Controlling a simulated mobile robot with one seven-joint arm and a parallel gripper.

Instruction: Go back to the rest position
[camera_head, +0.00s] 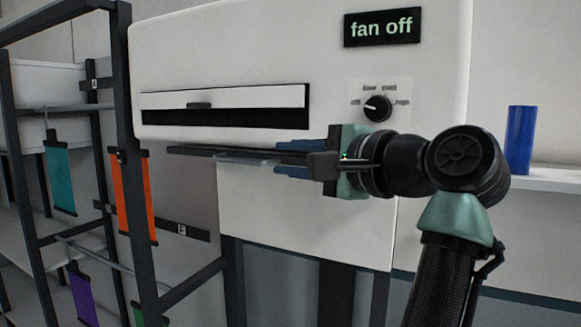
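My gripper (277,158) is at the middle of the view, in front of the white machine (230,50), pointing left. Its two blue fingers are apart, one above the other, with a gap between them. A flat grey translucent piece (247,160) lies just left of the fingertips, at the edge of a dark ledge (200,151) under the machine's slot. I cannot tell whether the fingers touch it, but they do not close on it. My arm reaches in from the lower right.
The machine has a slot (230,118), a dial knob (377,108) and a sign (382,27) reading "fan off". A dark rack (125,80) at left holds hanging teal (60,178), orange (134,195) and purple (83,295) sheets. A blue cylinder (520,140) stands on a white shelf (550,180) at right.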

